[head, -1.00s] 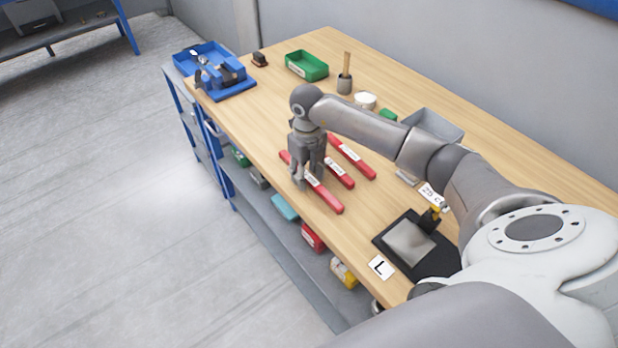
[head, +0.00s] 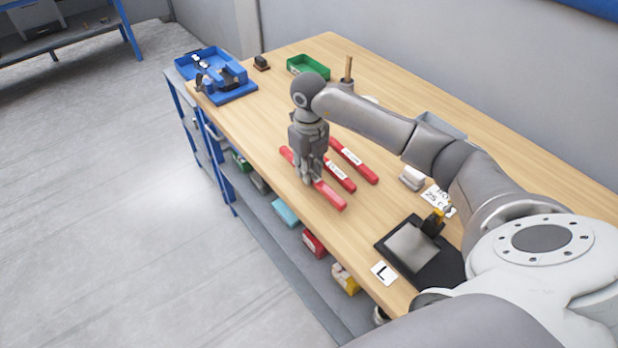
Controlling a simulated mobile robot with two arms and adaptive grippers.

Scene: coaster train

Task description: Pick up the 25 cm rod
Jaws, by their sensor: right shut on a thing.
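Three red rods with white labels lie roughly side by side on the wooden workbench. The front rod (head: 330,196) is the nearest to the bench's front edge. The middle rod (head: 341,176) and the back rod (head: 354,161) lie behind it. The label print is too small to read, so I cannot tell the lengths from it. My right gripper (head: 309,182) points down and is shut on the front rod around its middle, hiding that part and its label. I cannot tell whether the rod is off the bench. My left gripper is out of view.
A black pad with a grey plate (head: 410,247) and an "L" card (head: 384,272) are at the near end. A card reading "25" (head: 437,199) lies partly hidden by my arm. A green tray (head: 308,67) and blue vise (head: 226,81) stand farther off.

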